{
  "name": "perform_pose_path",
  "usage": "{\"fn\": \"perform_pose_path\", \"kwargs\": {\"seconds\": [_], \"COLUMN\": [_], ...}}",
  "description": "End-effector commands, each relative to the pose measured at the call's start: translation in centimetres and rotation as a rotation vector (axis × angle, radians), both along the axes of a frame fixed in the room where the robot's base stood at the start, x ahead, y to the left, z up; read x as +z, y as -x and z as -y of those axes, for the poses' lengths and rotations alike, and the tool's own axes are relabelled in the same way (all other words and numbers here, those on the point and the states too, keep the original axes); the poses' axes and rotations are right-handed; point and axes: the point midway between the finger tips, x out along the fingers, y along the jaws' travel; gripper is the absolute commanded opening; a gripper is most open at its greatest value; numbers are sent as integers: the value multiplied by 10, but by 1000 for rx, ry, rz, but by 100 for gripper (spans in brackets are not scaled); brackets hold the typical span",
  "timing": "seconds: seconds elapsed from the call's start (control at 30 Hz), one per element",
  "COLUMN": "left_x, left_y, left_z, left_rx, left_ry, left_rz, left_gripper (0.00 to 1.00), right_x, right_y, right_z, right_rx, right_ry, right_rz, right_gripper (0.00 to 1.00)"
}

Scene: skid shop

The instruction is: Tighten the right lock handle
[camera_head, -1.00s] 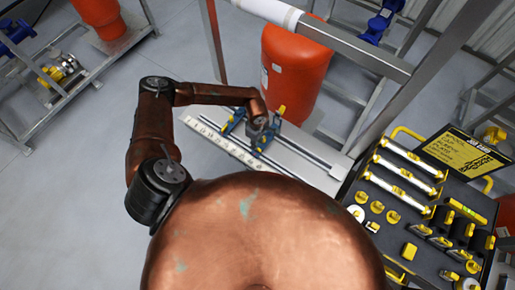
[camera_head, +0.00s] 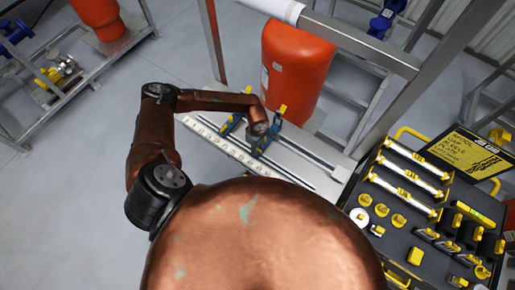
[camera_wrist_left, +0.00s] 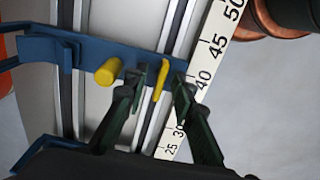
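The rail fixture (camera_head: 313,168) carries two blue brackets with yellow parts and a ruler (camera_head: 226,148) along its near side. My left gripper (camera_wrist_left: 160,75) is over the right blue bracket (camera_head: 270,138). In the left wrist view, a thin yellow lock handle (camera_wrist_left: 160,83) stands between the two dark fingertips, with a gap visible on each side. The fingers are apart. A round yellow knob (camera_wrist_left: 108,71) sits on the same blue bracket (camera_wrist_left: 88,58), left of the fingers. The left blue bracket (camera_head: 231,123) is beside my wrist. My right gripper is not in view.
An orange tank (camera_head: 296,67) stands just behind the rail. A metal frame post (camera_head: 425,80) rises at the right. A black toolbox (camera_head: 405,225) with yellow parts is close on the right. Open grey floor (camera_head: 75,190) lies to the left.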

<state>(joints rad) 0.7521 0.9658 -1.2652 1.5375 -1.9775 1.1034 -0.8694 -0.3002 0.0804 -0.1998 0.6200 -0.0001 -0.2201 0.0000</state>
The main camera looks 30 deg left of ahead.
Motion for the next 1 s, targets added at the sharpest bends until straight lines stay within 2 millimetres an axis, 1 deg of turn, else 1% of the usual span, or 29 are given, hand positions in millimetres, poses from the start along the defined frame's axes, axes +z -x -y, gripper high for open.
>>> {"fn": "perform_pose_path", "kwargs": {"seconds": [0.03, 0.3, 0.4, 0.57, 0.63, 0.8, 0.9, 1.0], "left_x": [0, 0, 0, 0, 0, 1, 0, 0], "left_y": [0, 0, 0, 0, 0, 0, 0, 0], "left_z": [0, 0, 0, 0, 0, 0, 0, 0], "left_rx": [0, 0, 0, 9, 59, 246, 298, 304], "left_ry": [0, 0, 0, 0, 1, 0, 0, -1], "left_rz": [0, 0, 0, 0, -1, -1, 0, 0], "left_gripper": [24, 5, 0, 0, 0, 0, 0, 0], "right_x": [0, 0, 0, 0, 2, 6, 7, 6], "right_y": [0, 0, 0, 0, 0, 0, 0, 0], "right_z": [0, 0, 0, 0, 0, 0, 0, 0], "right_rx": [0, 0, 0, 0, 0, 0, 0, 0], "right_ry": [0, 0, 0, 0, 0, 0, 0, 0], "right_rz": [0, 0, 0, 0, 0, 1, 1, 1], "right_gripper": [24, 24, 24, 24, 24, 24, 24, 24]}}
